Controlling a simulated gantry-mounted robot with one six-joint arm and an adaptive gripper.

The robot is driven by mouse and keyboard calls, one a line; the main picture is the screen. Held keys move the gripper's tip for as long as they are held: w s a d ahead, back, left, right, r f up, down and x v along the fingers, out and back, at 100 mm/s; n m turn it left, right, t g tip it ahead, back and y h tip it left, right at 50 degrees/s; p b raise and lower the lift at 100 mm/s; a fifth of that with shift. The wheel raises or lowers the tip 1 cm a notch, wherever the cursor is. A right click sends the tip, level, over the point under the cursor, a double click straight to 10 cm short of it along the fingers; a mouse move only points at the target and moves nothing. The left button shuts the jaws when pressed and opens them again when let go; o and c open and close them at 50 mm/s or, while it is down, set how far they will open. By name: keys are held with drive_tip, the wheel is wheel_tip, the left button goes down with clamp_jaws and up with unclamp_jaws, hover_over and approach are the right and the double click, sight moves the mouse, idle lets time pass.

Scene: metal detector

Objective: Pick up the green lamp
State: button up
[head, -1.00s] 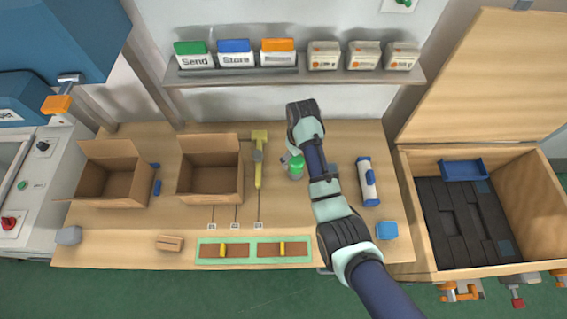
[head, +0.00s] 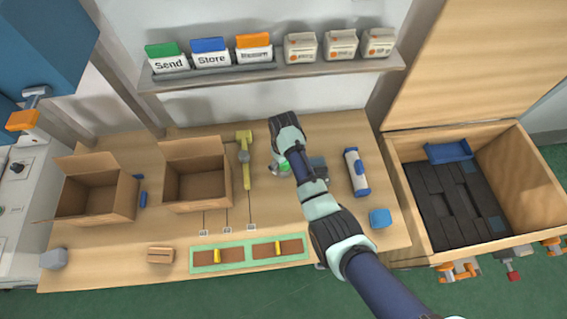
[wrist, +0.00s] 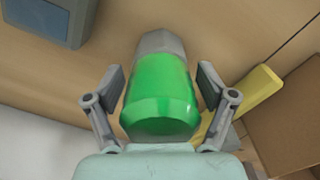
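The green lamp (head: 283,167) stands on the wooden table, partly hidden by my arm in the head view. In the wrist view the lamp (wrist: 160,95) has a bright green body and a grey end, and it fills the middle of the picture. My gripper (wrist: 162,82) is open, with one finger on each side of the lamp. Narrow gaps seem to show between the fingers and the lamp, so I see no clear grip. In the head view my arm's links cover the fingers.
A yellow tool (head: 245,160) lies left of the lamp, beside an open cardboard box (head: 197,190). A dark grey-blue block (head: 318,167) sits close to the lamp's right. A white-and-blue cylinder (head: 357,172) lies farther right. A shelf (head: 270,75) runs behind.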

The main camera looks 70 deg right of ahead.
drive_tip(key=shift+f, duration=0.1)
drive_tip(key=c, duration=0.5)
drive_tip(key=shift+o, duration=0.2)
drive_tip(key=shift+r, duration=0.55)
drive_tip(key=c, duration=0.4)
wheel_tip(320, 180, up, 19)
drive_tip(key=p, duration=0.8)
clamp_jaws()
